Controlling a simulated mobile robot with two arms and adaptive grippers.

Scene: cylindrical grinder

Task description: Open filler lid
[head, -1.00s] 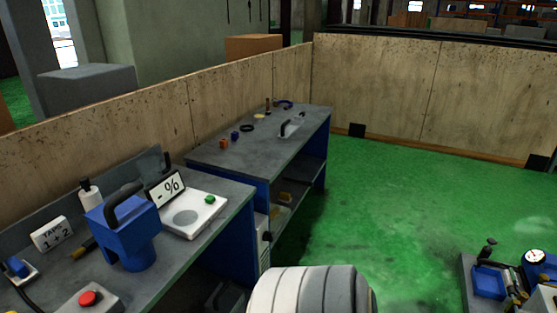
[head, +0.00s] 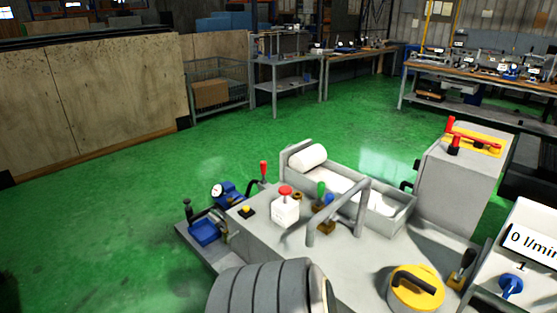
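A round yellow lid (head: 412,292) with a black bar handle sits at the lower right of the head view, on top of a pale grey machine housing (head: 370,255). It looks closed, lying flat on its round base. I cannot tell for certain that it is the filler lid, as no label on it shows. Neither of my grippers is in view, so their distance from the lid does not show.
A grey tube frame (head: 340,212) rises behind the lid. A black-handled lever (head: 462,268) and a "0 l/min" panel (head: 532,243) stand to its right. A white block with a red button (head: 286,207) is farther left. Green floor (head: 110,210) is clear at left.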

